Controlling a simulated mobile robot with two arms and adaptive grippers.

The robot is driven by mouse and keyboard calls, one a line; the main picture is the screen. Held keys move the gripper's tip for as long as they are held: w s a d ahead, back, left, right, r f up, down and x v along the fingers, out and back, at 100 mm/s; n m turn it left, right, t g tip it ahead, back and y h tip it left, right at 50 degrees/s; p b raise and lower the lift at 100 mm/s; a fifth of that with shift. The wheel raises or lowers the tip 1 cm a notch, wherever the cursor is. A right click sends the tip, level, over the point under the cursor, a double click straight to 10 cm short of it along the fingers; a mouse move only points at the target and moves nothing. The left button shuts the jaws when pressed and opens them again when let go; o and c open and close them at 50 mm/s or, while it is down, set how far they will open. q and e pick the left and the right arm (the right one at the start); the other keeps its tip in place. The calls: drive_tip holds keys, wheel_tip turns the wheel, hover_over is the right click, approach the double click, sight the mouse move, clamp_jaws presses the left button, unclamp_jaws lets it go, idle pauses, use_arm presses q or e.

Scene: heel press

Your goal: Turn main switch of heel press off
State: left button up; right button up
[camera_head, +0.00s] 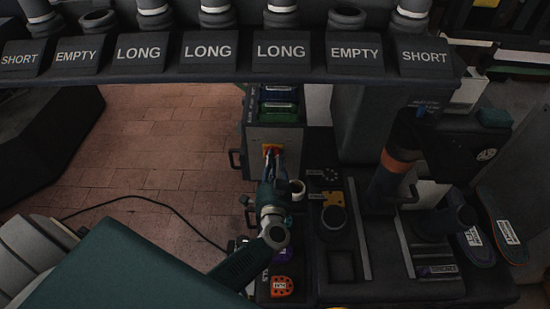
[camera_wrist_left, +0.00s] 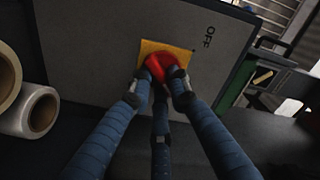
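The main switch is a red knob on a yellow square plate, on the grey side panel of a cabinet. In the head view the switch (camera_head: 271,150) sits just beyond the tip of my left gripper (camera_head: 271,162). In the left wrist view the red knob (camera_wrist_left: 160,64) lies between the blue, grey-tipped fingers of my left gripper (camera_wrist_left: 161,84), which close in around it and partly cover it. The yellow plate (camera_wrist_left: 150,46) is behind the knob. The word OFF (camera_wrist_left: 209,37) is printed on the panel to the right. My right gripper is not in view.
A rack with labels LONG, EMPTY and SHORT (camera_head: 208,52) spans the top. A white roll (camera_head: 298,190) stands right of my left gripper. An orange device (camera_head: 281,286) lies in front. The black press table (camera_head: 390,292) fills the right; brick floor (camera_head: 150,150) is open left.

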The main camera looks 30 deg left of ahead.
use_arm(q)
clamp_jaws()
drive_tip(key=shift+r+n+p, duration=0.2)
drive_tip(key=shift+n+p, duration=0.8)
drive_tip(key=shift+p, duration=0.25)
drive_tip(key=shift+n+p, duration=0.45)
drive_tip(key=shift+n, duration=1.35)
drive_tip(key=n, duration=0.5)
drive_tip(key=shift+s+a+n, duration=0.1)
drive_tip(key=shift+n, duration=0.2)
drive_tip(key=shift+s+a+n+b, duration=0.1)
drive_tip(key=shift+n+b, duration=0.2)
drive_tip(key=shift+n, duration=1.4)
drive_tip(key=shift+a+n+b, duration=0.1)
drive_tip(key=shift+n+b, duration=0.15)
drive_tip(key=shift+n, duration=1.45)
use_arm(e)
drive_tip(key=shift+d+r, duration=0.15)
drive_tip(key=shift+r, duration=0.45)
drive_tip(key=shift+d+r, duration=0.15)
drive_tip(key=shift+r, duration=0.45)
